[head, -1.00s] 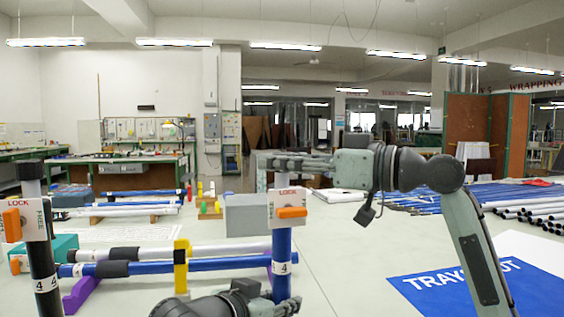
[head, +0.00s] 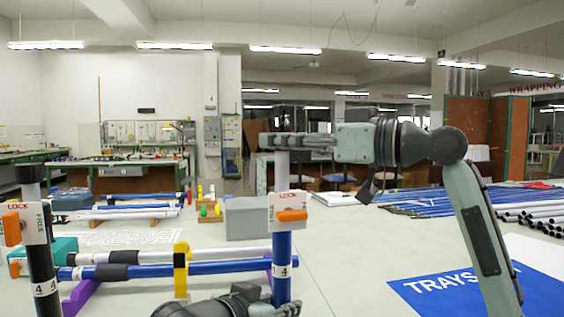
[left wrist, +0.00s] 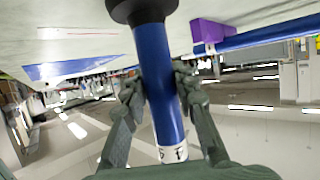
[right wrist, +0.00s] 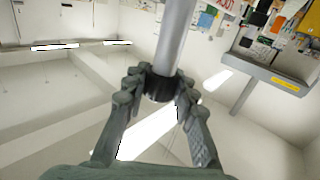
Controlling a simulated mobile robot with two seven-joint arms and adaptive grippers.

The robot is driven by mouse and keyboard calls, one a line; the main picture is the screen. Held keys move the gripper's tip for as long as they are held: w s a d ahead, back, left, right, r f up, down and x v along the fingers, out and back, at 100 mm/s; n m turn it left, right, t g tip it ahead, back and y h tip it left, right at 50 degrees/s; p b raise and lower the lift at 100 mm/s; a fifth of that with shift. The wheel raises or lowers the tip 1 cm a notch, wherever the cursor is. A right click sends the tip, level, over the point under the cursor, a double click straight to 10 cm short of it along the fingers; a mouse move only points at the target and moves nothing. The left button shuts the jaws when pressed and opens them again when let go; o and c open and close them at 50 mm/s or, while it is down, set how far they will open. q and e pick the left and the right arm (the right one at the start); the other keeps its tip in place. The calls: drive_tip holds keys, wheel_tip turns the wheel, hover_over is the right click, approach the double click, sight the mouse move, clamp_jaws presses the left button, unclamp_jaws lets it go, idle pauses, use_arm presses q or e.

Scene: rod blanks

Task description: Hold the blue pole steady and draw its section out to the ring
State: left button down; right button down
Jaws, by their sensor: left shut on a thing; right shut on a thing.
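The blue pole (head: 282,255) stands upright with a white label marked 4. A white lock plate (head: 288,211) with an orange lever is at its top. A light grey section (head: 282,168) rises out of it. My left gripper (head: 285,307) is shut around the blue pole below the label; the left wrist view also shows the pole (left wrist: 160,85) between its fingers, near a black foot (left wrist: 140,9). My right gripper (head: 282,142) is shut on the section's top; the right wrist view shows a black end (right wrist: 160,86) between its fingers. I see no ring mark on the section.
A second upright pole (head: 40,250) with a lock plate stands at the left. A blue pole (head: 215,268) lies on purple and yellow supports. A grey box (head: 245,219) stands behind the upright pole. A blue mat (head: 440,290) lies at the right.

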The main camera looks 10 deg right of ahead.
drive_tip(key=shift+r, duration=0.1)
drive_tip(key=c, duration=1.2)
unclamp_jaws()
drive_tip(key=shift+s, duration=0.1)
drive_tip(key=v, duration=1.2)
